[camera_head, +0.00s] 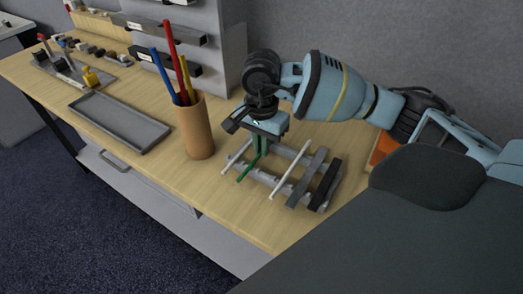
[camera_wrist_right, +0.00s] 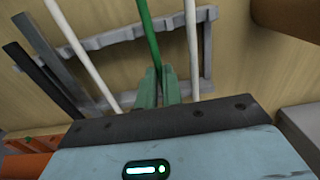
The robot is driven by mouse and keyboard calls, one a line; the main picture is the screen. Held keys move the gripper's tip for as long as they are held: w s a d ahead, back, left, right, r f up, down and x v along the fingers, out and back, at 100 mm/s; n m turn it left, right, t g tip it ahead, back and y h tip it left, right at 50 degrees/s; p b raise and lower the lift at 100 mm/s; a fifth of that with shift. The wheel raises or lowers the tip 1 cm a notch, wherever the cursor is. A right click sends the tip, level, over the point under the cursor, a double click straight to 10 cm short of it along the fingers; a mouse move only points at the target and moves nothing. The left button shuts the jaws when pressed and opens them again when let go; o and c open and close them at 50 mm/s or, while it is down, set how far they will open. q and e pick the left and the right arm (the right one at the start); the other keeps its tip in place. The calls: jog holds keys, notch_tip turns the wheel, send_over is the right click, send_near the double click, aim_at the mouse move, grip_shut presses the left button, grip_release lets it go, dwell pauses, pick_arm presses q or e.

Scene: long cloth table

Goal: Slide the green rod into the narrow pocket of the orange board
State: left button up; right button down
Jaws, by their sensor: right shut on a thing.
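The green rod (camera_head: 248,168) is at the grey rack (camera_head: 322,206), between white rods. My right gripper (camera_head: 262,146) is over the rack, its fingers pointing down and shut on the rod. In the right wrist view the green rod (camera_wrist_right: 148,32) runs from the fingertips (camera_wrist_right: 158,78) toward the top edge, across the rack (camera_wrist_right: 122,37). I cannot tell whether the rod still touches the rack. The orange board (camera_head: 382,147) shows only partly behind my right arm; an orange part (camera_wrist_right: 28,163) is at the lower left of the right wrist view. Its pocket cannot be made out.
The rack also holds white rods (camera_head: 291,170), a grey bar (camera_head: 308,172) and a black bar (camera_head: 328,182). A brown cup (camera_head: 196,128) with coloured sticks stands just left of the rack. A grey tray (camera_head: 118,121) lies farther left. A grey shelf unit (camera_head: 203,22) stands behind.

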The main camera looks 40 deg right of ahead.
jog(key=shift+r, duration=0.1)
jog(key=shift+r, duration=0.5)
notch_tip(320, 180, up, 2)
jog(key=shift+r, duration=0.1)
jog(key=s+a+r+b, duration=0.1)
jog(key=s+a, duration=0.8)
jog(key=a, duration=0.3)
jog(key=shift+s+a+r, duration=0.35)
jog(key=shift+a, duration=0.05)
jog(key=shift+d, duration=0.1)
